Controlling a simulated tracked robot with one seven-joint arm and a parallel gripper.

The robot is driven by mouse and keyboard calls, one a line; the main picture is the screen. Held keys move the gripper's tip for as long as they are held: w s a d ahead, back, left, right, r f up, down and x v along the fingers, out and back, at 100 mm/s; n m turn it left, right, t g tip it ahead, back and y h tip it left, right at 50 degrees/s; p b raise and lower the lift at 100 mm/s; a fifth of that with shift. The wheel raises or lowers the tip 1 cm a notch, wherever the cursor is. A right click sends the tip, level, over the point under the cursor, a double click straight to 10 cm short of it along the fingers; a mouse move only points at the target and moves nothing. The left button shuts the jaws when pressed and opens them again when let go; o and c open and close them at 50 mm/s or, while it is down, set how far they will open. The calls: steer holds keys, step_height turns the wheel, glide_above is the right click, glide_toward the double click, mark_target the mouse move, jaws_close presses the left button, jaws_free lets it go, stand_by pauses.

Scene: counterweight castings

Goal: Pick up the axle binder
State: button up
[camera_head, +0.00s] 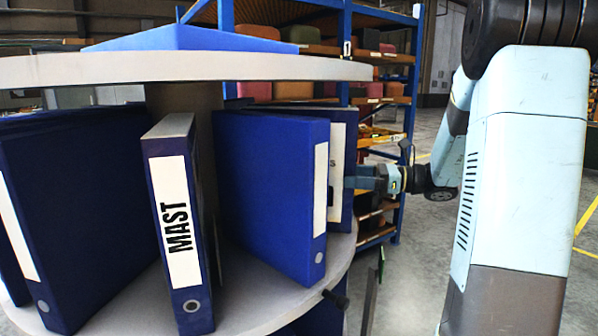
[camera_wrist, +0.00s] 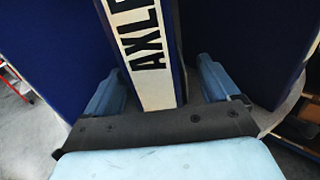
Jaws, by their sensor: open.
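The axle binder (camera_wrist: 150,52) shows in the wrist view as a blue binder with a white spine label, of which "AXL" and part of another letter are readable. My gripper (camera_wrist: 160,85) is open, with one finger on each side of the binder's spine; a gap shows on both sides. In the head view, my gripper (camera_head: 356,182) is at the spine of a blue binder (camera_head: 337,140) at the right of the round shelf. That binder is partly hidden by the binder in front, and only a bit of its lettering shows.
The round carousel shelf (camera_head: 262,298) holds several blue binders, including one marked MAST (camera_head: 178,220) and a neighbouring binder (camera_head: 270,190). A blue binder (camera_head: 180,38) lies flat on the upper disc (camera_head: 180,67). A blue-framed rack (camera_head: 346,60) stands behind. Open floor lies to the right.

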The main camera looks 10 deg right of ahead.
mark_target(335, 175)
steer(key=shift+s+x, duration=0.15)
steer(key=shift+x, duration=1.15)
steer(key=shift+s+x, duration=0.2)
steer(key=shift+x, duration=1.1)
steer(key=shift+a, duration=0.15)
steer(key=c, duration=1.6)
steer(key=shift+r, duration=0.1)
jaws_close()
